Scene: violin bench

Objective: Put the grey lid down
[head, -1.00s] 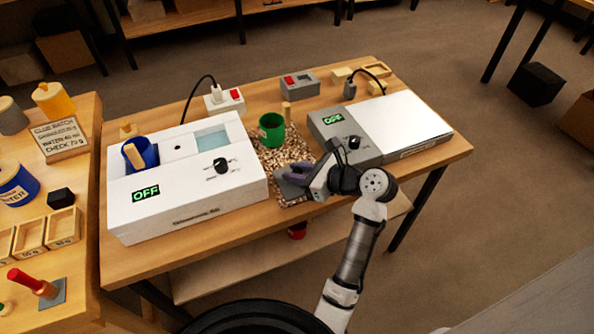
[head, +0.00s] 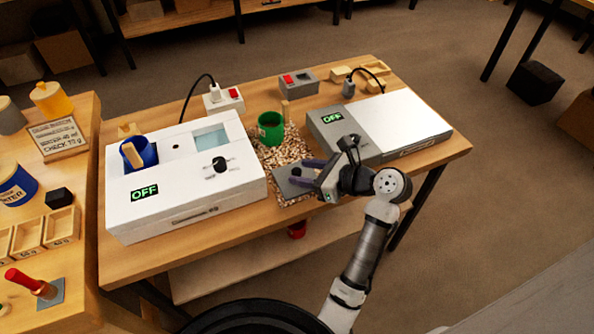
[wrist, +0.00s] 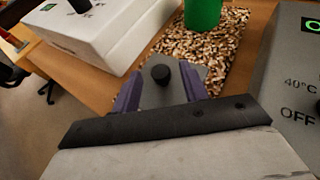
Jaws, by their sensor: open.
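The grey lid (head: 293,182) is a flat grey plate with a dark round knob. It lies at the near end of a speckled mat between the two white-and-grey units. In the wrist view the lid (wrist: 160,92) shows with its black knob (wrist: 161,74) upright. My gripper (head: 308,172) is open. In the wrist view its purple fingers (wrist: 162,92) stand apart on either side of the knob, with a gap to it. The fingers hide part of the lid's edges.
A green cup (head: 271,128) stands on the speckled mat (head: 290,150) behind the lid. A white unit (head: 185,200) reading OFF holds a blue pot (head: 139,153) on the left. A grey-and-white unit (head: 400,122) is close on the right.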

